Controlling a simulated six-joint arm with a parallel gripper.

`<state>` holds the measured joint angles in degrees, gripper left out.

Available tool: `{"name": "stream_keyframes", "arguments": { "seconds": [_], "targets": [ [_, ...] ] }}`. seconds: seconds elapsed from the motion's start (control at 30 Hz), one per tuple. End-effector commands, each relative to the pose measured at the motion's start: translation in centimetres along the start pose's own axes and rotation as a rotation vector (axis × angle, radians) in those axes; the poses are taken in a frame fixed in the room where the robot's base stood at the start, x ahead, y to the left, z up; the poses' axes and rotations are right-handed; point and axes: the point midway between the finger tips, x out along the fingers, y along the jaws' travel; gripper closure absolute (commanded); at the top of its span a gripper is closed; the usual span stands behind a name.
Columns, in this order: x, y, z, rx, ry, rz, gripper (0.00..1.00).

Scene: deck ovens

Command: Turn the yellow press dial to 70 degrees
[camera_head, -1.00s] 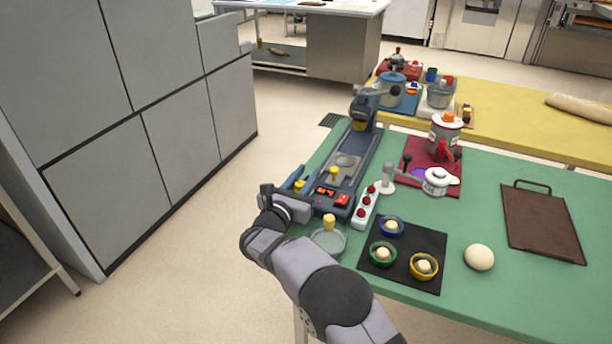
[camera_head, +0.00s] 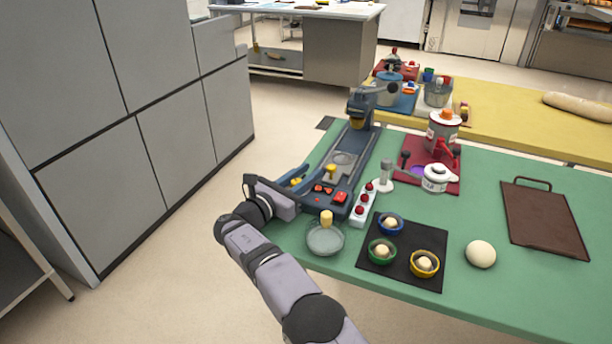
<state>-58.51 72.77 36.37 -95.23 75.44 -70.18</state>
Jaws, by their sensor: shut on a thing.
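The blue-grey press (camera_head: 362,150) stands along the left edge of the green table (camera_head: 480,300). A yellow part (camera_head: 296,181), which looks like the press dial, shows at its left side, partly hidden by my gripper. My gripper (camera_head: 297,200) reaches in from the left at the press's near left corner, beside this yellow part. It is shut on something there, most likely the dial. Its fingertips and the contact are hidden, and the dial's angle cannot be read. Another yellow knob (camera_head: 331,170) stands upright on the press bed.
A glass bowl (camera_head: 325,240) with a yellow-topped piece (camera_head: 326,217) stands close to the right of my gripper. A white block with red buttons (camera_head: 364,203) and a black mat (camera_head: 405,277) with small bowls lie further right. Floor is free left of the table.

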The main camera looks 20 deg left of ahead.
Motion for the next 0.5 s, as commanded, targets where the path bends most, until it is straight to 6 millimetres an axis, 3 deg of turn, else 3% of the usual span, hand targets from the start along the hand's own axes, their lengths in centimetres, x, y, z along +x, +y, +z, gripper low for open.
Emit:
{"name": "stream_keyframes", "arguments": {
  "seconds": [0.17,0.2,0.27,0.5],
  "targets": [
    [-0.05,0.08,0.15,0.003,-0.001,0.003,0.97],
    [-0.05,0.08,0.14,0.003,-0.001,0.003,0.7],
    [-0.06,0.07,0.12,0.002,-0.001,0.002,0.56],
    [-0.05,0.03,0.01,0.001,0.0,0.001,0.56]
  ]
}}
